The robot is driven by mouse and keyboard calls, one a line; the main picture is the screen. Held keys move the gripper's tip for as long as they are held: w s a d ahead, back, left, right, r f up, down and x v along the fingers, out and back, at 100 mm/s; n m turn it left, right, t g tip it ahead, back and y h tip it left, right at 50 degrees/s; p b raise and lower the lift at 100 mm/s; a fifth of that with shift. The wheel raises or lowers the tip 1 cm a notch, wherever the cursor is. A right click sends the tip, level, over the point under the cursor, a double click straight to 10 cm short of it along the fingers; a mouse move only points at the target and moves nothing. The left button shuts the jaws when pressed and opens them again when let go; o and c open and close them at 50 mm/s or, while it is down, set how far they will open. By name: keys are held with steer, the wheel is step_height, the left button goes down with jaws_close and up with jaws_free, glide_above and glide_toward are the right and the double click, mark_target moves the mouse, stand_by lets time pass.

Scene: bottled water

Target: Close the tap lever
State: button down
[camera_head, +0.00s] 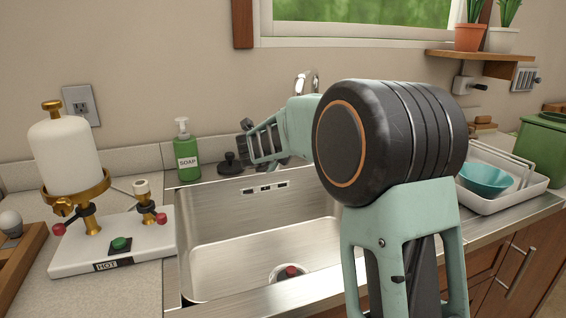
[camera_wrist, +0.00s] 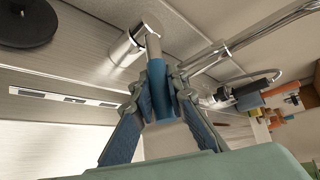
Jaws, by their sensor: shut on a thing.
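The tap lever (camera_wrist: 154,50) shows in the wrist view as a grey rod coming out of a short chrome cylinder (camera_wrist: 136,38). Its outer end lies between my fingers, and a blue part there may be its grip. My gripper (camera_wrist: 168,84) is shut on the lever. In the head view my gripper (camera_head: 250,145) reaches left over the back edge of the sink. The curved chrome spout (camera_head: 310,80) rises behind my arm. The lever and tap base are hidden by my arm in the head view.
The steel sink (camera_head: 215,275) lies below my arm. A green soap bottle (camera_head: 187,155) and a black round stopper-like object (camera_head: 231,164) stand behind it. A white HOT stand (camera_head: 80,255) is at left, a dish tray (camera_head: 500,200) with a teal bowl (camera_head: 484,180) at right.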

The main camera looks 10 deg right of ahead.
steer(key=shift+f+t+b, duration=0.25)
steer(key=shift+t+b, duration=0.05)
steer(key=shift+b, duration=0.8)
steer(key=c, duration=1.9)
jaws_free()
steer(key=v, duration=1.2)
steer(key=shift+a, duration=0.1)
steer(key=shift+s, duration=0.1)
